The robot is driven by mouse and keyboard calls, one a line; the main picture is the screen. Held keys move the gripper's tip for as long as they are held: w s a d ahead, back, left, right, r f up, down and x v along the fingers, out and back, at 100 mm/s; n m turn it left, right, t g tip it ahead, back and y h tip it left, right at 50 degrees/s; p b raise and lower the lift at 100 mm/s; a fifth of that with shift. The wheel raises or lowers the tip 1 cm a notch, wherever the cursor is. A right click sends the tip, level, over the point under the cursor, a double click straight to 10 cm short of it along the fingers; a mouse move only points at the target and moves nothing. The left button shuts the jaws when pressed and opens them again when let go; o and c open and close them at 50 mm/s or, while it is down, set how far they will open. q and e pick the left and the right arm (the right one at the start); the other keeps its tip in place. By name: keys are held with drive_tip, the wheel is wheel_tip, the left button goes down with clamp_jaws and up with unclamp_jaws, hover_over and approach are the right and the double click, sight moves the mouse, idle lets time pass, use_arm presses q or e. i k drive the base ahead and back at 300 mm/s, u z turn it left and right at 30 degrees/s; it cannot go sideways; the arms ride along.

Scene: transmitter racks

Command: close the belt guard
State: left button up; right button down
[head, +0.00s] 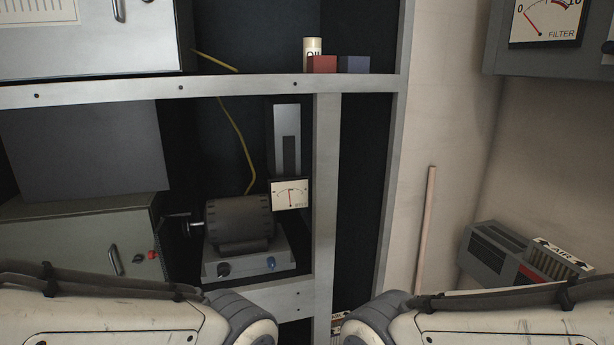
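I cannot make out a belt or clearly identify a belt guard in the head view. A dark ribbed motor (238,222) sits on a light base (250,262) inside the rack, with a shaft pointing left. Left of it stands a grey-green box (85,240) with a handle and a red button. A plain dark grey panel (85,150) stands upright above this box; I cannot tell whether it is a guard or a lid. My two arms cross the bottom edge, but neither gripper is in view.
A metal shelf rail (240,86) and upright post (326,190) frame the motor bay. A small dial (290,194) hangs beside the motor. An oil can (313,47) and red box (322,64) stand on the shelf. A grey unit (497,255) is at right.

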sight(163, 244)
drive_tip(key=u, duration=2.45)
drive_tip(key=i, duration=1.45)
drive_tip(key=z, duration=2.4)
